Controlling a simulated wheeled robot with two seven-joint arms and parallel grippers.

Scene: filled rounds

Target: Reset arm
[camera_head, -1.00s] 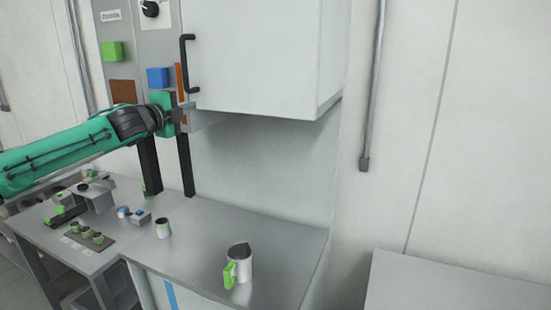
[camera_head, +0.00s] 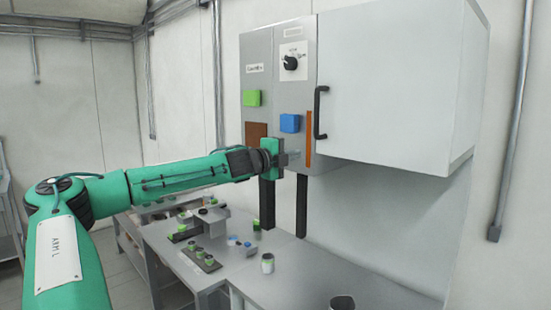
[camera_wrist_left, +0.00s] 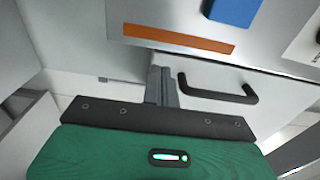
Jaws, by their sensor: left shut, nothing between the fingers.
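My left gripper (camera_head: 297,156) is in the head view, in front of the grey control panel (camera_head: 268,75), just below the blue button (camera_head: 290,123) and left of the black door handle (camera_head: 320,112). Its fingers are together with nothing between them. In the left wrist view the closed fingers (camera_wrist_left: 161,86) point toward the cabinet front, with the handle (camera_wrist_left: 217,90) to their right and apart from them. My green left arm reaches in from the left. My right gripper is not in view.
A white cabinet (camera_head: 400,85) hangs above the grey counter (camera_head: 300,285). A white-and-green cup (camera_head: 267,263) and a partly cut-off mug (camera_head: 342,303) stand on the counter. A dark tray (camera_head: 192,256) with small green-and-dark cups lies farther left.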

